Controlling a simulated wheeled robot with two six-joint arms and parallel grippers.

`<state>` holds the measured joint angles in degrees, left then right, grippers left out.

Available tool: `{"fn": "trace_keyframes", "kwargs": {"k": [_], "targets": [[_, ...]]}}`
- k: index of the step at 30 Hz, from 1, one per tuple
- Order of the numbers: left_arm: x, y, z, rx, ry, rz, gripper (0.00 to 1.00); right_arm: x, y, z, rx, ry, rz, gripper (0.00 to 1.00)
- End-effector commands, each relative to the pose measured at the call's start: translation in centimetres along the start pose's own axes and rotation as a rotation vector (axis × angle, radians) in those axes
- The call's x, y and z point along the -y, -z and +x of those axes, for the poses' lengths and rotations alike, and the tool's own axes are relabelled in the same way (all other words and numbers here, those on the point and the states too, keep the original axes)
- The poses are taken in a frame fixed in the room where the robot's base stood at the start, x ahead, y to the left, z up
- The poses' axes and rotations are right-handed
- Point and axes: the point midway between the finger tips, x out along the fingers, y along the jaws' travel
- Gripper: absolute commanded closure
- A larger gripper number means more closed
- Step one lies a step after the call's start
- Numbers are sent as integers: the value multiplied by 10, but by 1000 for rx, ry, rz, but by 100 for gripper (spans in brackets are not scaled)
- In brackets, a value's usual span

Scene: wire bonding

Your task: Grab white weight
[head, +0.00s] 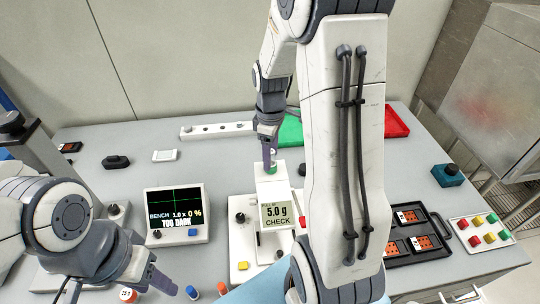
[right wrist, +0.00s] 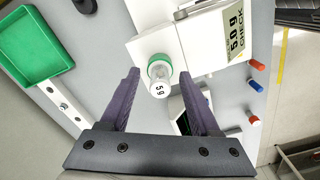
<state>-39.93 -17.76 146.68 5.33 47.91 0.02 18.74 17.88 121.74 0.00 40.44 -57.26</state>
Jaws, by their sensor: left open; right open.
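The white weight (right wrist: 160,76), a small cylinder marked "5 g", stands on the green round pan (right wrist: 155,62) of the scale in the right wrist view. In the head view the weight is mostly hidden behind my right gripper (head: 269,152). My right gripper (right wrist: 158,88) is open, with one purple finger on each side of the weight in the picture; I cannot tell whether they touch it. The scale's display (head: 277,214) reads "5.0 g CHECK". My left gripper (head: 120,290) is open and empty at the lower left of the head view.
A bench screen (head: 176,214) reading "TOO DARK" stands left of the scale. A green tray (head: 290,131) and a red tray (head: 396,122) lie at the back.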

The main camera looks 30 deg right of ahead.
Motion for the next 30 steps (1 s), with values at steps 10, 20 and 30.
{"fn": "trace_keyframes", "kwargs": {"k": [10,20,30], "targets": [[0,0,0,0,0,0,50,0,0,0,-1,-1,1,100],[0,0,1,0,0,0,50,-1,0,-3,-2,-2,1,100],[1,-1,11,0,0,1,50,-4,-1,-44,-4,-7,3,100]]}}
